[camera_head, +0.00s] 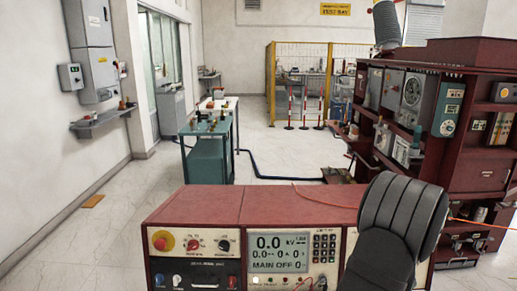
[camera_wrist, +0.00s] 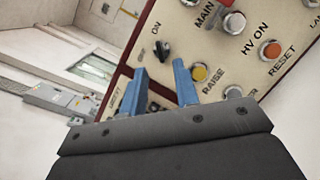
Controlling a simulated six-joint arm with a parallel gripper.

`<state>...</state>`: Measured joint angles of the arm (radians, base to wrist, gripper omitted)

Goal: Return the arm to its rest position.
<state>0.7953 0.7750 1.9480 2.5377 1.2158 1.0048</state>
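My gripper (camera_wrist: 160,76) shows in the wrist view as two blue fingers with a gap between them. It is open and nothing is held. Behind the fingers is the tilted control panel (camera_wrist: 222,45), with a black ON/OFF knob (camera_wrist: 162,50), a yellow button (camera_wrist: 199,73) and an orange RESET button (camera_wrist: 271,50). I cannot tell the exact distance from the fingertips to the panel. In the head view my black arm (camera_head: 393,225) rises in front of the right part of the red console (camera_head: 210,205); the fingers are hidden there.
The console screen (camera_head: 279,252) reads 0.0 kV and MAIN OFF. A red shelf unit (camera_head: 485,155) with instruments stands at the right. A teal bench (camera_head: 208,160) is behind the console. Orange cables (camera_head: 318,204) run near my arm. Floor at the left is mostly clear.

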